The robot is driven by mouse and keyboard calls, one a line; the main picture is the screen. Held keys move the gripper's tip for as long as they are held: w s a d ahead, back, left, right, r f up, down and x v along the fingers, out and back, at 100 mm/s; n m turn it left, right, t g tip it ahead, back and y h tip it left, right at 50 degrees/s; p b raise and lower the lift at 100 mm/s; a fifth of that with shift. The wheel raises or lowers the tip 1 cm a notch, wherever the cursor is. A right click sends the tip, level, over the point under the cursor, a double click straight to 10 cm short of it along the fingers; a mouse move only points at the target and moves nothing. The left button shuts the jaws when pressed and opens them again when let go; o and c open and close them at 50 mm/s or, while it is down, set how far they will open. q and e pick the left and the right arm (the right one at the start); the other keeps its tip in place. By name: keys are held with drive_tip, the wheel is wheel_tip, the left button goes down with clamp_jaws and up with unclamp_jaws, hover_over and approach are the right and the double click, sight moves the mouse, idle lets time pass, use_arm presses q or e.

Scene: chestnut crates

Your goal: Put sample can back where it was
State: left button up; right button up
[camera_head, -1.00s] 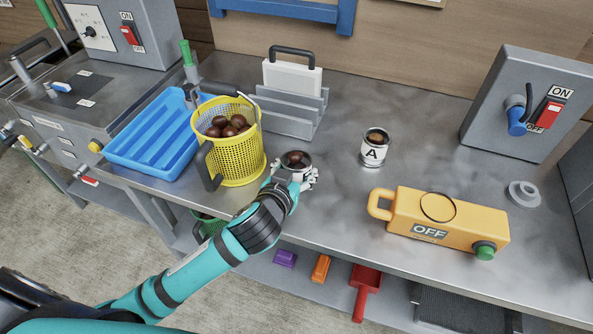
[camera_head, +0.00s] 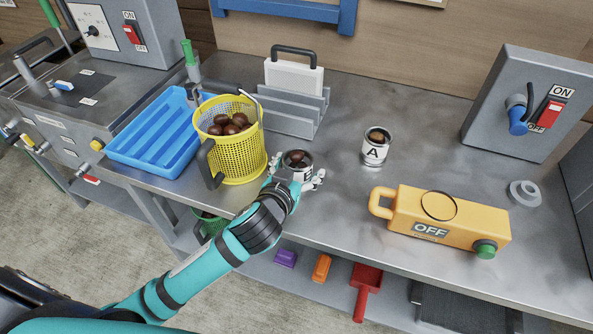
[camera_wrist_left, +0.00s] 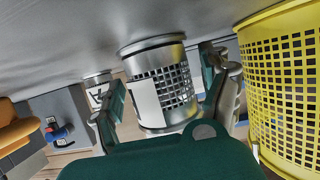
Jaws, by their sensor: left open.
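A metal sample can (camera_head: 298,159) holding brown chestnuts stands upright on the bench, just right of the yellow basket. Its pale label is partly hidden by my left gripper (camera_head: 296,178). In the left wrist view the can (camera_wrist_left: 148,105) sits between the two spread fingers of my left gripper (camera_wrist_left: 163,88). The fingers are open on both sides, with small gaps to the can. A second can (camera_head: 375,150), labelled A, stands apart to the right and shows behind in the left wrist view (camera_wrist_left: 97,80). My right gripper is not in view.
The yellow mesh basket (camera_head: 240,160) of chestnuts stands close to the left of my gripper. A blue tray (camera_head: 150,150), a grey rack (camera_head: 295,115), a yellow OFF device (camera_head: 460,222) and a grey switch box (camera_head: 500,95) are around. The bench around can A is clear.

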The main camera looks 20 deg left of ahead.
use_arm(q)
drive_tip(key=shift+s+f, duration=0.2)
drive_tip(key=shift+f, duration=0.5)
drive_tip(key=shift+w+r+p, duration=0.15)
drive_tip(key=shift+r+p, duration=0.25)
drive_tip(key=shift+r, duration=0.05)
drive_tip(key=v, duration=0.9)
drive_tip(key=shift+r, duration=0.25)
drive_tip(key=shift+p+v, duration=0.5)
drive_tip(key=shift+v, duration=0.5)
drive_tip(key=shift+s+a+r, duration=0.1)
drive_tip(key=shift+s+r, duration=0.2)
